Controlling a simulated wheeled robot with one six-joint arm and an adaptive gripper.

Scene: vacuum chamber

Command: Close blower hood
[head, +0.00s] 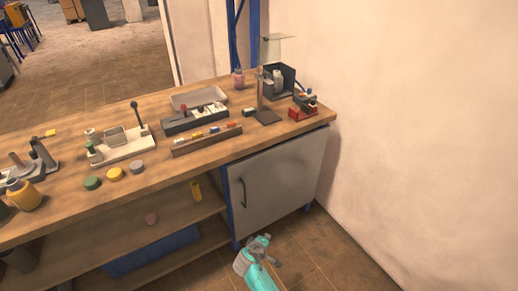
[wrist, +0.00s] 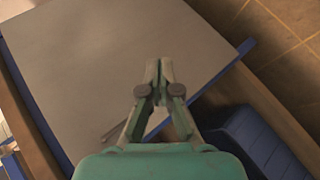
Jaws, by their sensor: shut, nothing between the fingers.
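The blower looks to be the dark open-fronted box (head: 288,78) at the far right end of the workbench, with light rounded parts inside. A pale see-through panel (head: 284,36), which looks like its hood, stands raised above it. My gripper (wrist: 159,66) is shut and empty in the wrist view, in front of the grey cabinet door (wrist: 120,50). In the head view my teal gripper is low in front of the bench, well below and apart from the blower. The blower does not show in the wrist view.
The wooden workbench (head: 160,165) holds a long parts rack (head: 207,140), a stand with a dark base (head: 266,117) and a red-based device (head: 302,112) near the blower. The grey cabinet (head: 275,180) is below. A bare wall (head: 420,120) bounds the right. Floor is open in front.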

